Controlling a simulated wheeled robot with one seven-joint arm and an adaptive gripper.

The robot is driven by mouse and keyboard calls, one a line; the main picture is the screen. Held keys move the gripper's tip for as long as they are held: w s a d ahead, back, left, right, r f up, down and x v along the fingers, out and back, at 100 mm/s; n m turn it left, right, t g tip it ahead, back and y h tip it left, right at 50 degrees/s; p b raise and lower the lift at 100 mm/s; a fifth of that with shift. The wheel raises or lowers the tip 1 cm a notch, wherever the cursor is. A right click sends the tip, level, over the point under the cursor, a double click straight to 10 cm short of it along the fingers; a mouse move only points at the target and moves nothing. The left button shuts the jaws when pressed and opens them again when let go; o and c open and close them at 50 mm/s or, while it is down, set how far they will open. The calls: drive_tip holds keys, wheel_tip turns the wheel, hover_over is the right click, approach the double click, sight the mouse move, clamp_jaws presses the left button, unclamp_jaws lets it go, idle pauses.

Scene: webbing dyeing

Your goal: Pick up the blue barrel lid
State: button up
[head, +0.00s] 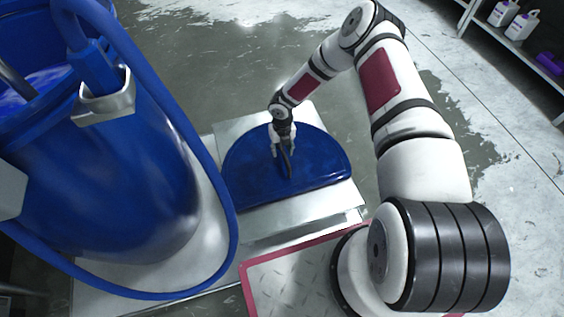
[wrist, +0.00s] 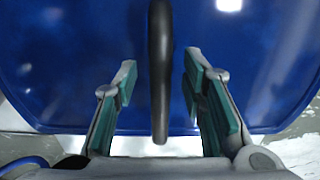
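The blue barrel lid (head: 315,170) is a flat, glossy half-round lid lying on a metal stand. It fills most of the wrist view (wrist: 60,70). A dark bar-like handle (wrist: 160,75) stands up from the lid. My gripper (head: 282,155) is over the lid at the handle. In the wrist view my gripper (wrist: 158,88) is open, with one green-padded finger on each side of the handle. Gaps show between both pads and the handle. The fingers hide part of the lid, and I cannot tell how far above its surface they are.
A large blue barrel (head: 110,190) with blue liquid stands at the left, with a blue hose (head: 222,200) curving round it. The metal stand (head: 300,218) shows under the lid. A shelf (head: 520,55) with white jugs (head: 505,12) is at the upper right. The floor behind is open.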

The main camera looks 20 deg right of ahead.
drive_tip(key=shift+r, duration=0.1)
clamp_jaws()
drive_tip(key=shift+r, duration=0.15)
